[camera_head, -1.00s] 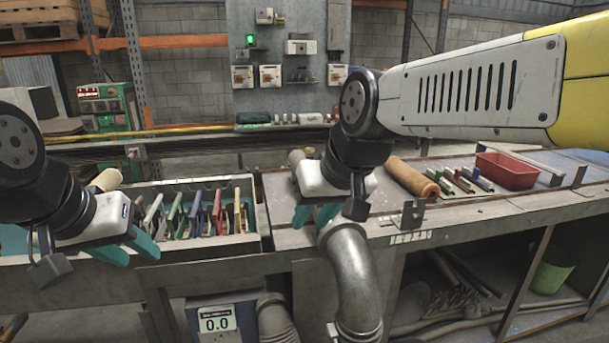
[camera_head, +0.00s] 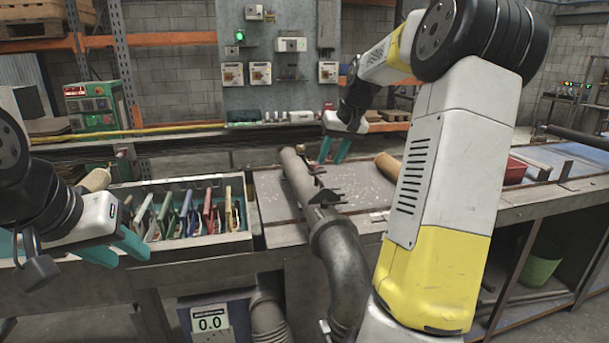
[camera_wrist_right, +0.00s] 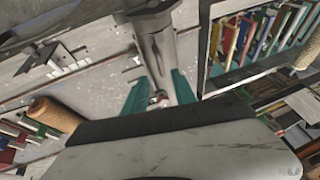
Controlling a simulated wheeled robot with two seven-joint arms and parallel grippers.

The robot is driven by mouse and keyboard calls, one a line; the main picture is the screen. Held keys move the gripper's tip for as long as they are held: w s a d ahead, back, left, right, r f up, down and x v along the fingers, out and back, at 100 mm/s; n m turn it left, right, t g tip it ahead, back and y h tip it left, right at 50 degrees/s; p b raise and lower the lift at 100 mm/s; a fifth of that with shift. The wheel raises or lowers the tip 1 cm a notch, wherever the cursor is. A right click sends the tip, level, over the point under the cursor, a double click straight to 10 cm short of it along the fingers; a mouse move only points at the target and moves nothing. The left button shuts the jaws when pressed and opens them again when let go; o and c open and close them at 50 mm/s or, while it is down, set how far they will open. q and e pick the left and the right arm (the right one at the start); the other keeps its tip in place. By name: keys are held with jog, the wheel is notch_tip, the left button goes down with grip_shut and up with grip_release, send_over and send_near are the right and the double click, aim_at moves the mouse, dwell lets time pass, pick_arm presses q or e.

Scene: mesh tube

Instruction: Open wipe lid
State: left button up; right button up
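I cannot make out a wipe container or its lid in either view. A grey metal tube (camera_head: 296,178) lies on the bench, with a small brass-coloured fitting (camera_head: 302,149) near its far end. My right gripper (camera_head: 334,151) hangs over the bench just right of the tube's far end, its teal fingers apart. My left gripper (camera_head: 117,248) is at the tray's left front, fingers apart and empty.
A tray (camera_head: 200,252) holds several coloured upright plates. A tan roll (camera_head: 388,166) and a red bin (camera_head: 515,171) are right on the bench. A bent grey pipe (camera_head: 342,270) stands at the front. My right arm hides part of the bench.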

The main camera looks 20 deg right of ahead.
aim_at(320, 179)
jog(key=x, duration=0.7)
jog(key=shift+w+a+f, duration=0.1)
jog(key=shift+f, duration=0.05)
grip_shut()
dwell(1.2)
